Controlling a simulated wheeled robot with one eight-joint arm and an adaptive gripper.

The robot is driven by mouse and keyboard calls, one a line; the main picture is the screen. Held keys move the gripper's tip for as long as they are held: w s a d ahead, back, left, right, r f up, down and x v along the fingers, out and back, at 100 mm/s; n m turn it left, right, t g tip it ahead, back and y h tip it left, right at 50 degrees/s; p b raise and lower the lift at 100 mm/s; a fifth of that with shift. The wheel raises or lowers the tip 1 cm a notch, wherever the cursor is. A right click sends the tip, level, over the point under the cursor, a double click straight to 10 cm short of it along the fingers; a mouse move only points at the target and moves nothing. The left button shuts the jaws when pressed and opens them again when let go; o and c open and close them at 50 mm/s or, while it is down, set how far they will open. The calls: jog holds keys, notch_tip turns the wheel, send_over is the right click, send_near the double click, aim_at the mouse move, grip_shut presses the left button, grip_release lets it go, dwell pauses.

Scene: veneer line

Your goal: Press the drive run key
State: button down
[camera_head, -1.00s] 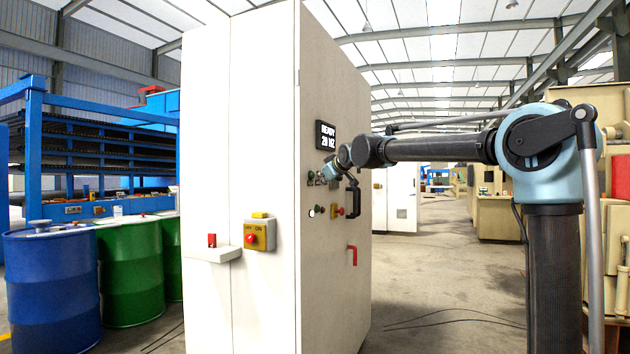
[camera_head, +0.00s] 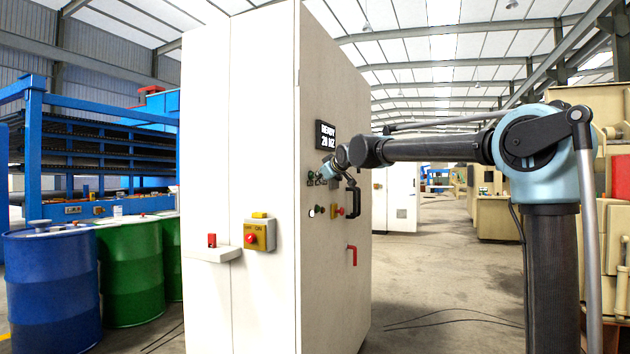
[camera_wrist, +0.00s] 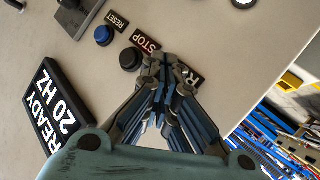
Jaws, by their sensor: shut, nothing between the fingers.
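The cabinet's control face carries a row of keys. In the wrist view I see a blue key (camera_wrist: 103,36) by a RESET label (camera_wrist: 117,21) and a black key (camera_wrist: 130,59) by a STOP label (camera_wrist: 146,43). A third label (camera_wrist: 190,75), showing only an R at its start, is partly covered by my gripper (camera_wrist: 166,62). The run key itself is hidden behind the fingers. The fingers are shut and empty, with tips at or very close to the panel; contact cannot be told. In the head view my gripper (camera_head: 322,177) is at the key row.
A display (camera_head: 325,135) reading READY 20 HZ sits above the keys. A black handle (camera_head: 353,198) and a red lever (camera_head: 352,254) stick out from the cabinet (camera_head: 330,300). Blue (camera_head: 50,290) and green (camera_head: 132,270) drums stand left. The aisle at right is open.

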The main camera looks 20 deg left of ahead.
jog(key=shift+a, duration=0.2)
jog(key=shift+d, duration=0.1)
dwell(0.4)
jog(key=shift+d, duration=0.75)
jog(key=shift+s+d, duration=0.15)
jog(key=shift+d, duration=1.1)
jog(key=shift+s+d, duration=0.15)
jog(key=shift+d, duration=1.1)
